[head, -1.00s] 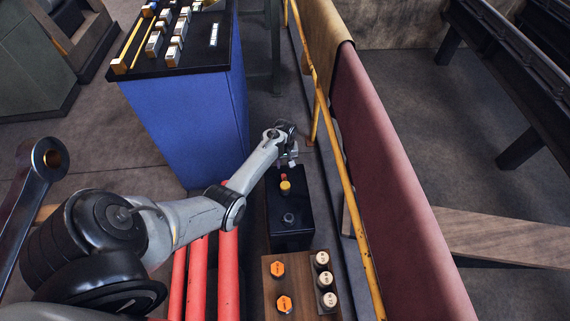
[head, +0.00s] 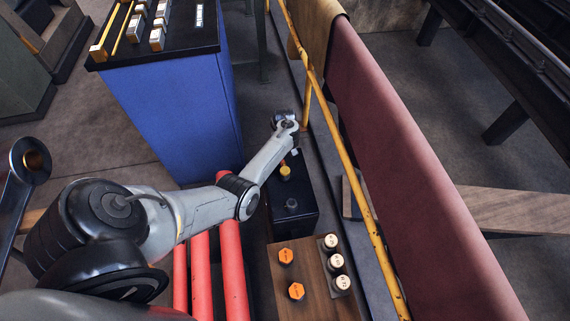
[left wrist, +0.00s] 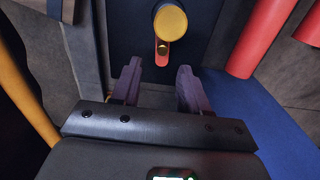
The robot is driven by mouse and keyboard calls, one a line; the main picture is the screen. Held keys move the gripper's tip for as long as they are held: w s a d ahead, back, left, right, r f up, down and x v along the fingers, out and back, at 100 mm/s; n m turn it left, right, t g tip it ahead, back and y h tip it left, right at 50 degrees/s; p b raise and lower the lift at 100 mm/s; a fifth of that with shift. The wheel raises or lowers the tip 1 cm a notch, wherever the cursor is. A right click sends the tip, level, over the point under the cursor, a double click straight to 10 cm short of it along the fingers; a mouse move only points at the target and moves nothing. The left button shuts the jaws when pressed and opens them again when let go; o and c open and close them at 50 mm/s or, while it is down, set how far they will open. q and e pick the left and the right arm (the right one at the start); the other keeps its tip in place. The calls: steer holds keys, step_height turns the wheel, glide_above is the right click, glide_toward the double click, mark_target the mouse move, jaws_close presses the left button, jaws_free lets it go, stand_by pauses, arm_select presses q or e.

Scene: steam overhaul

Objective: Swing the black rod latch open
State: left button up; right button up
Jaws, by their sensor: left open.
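No part that I can name for certain as the black rod latch shows. A dark rod with a bronze-lined eye (head: 16,200) stands at the left edge of the head view. A black box (head: 306,205) carries a red lever with a yellow knob (head: 285,171); the knob also shows in the left wrist view (left wrist: 170,22). My left gripper (head: 293,151) is at the far end of this box, mostly hidden by its own wrist. In the left wrist view its fingers (left wrist: 158,84) are apart and empty, a little short of the red lever. My right gripper is out of view.
A yellow rail (head: 337,125) with a red cloth (head: 405,150) runs along the right of the box. A blue cabinet (head: 175,120) and red pipes (head: 232,265) lie left. A wooden board (head: 310,275) with orange and white caps sits in front.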

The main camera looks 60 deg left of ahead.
mark_target(284, 163)
arm_select(q)
steer(key=f+b, duration=0.1)
steer(key=f, duration=0.1)
steer(key=f+b, duration=0.2)
steer(key=f, duration=0.1)
steer(key=shift+s+a+f, duration=0.1)
steer(key=shift+s+f, duration=0.1)
steer(key=shift+f, duration=0.15)
steer(key=shift+f+b, duration=0.35)
steer(key=shift+f, duration=0.25)
steer(key=shift+c, duration=0.3)
jaws_close()
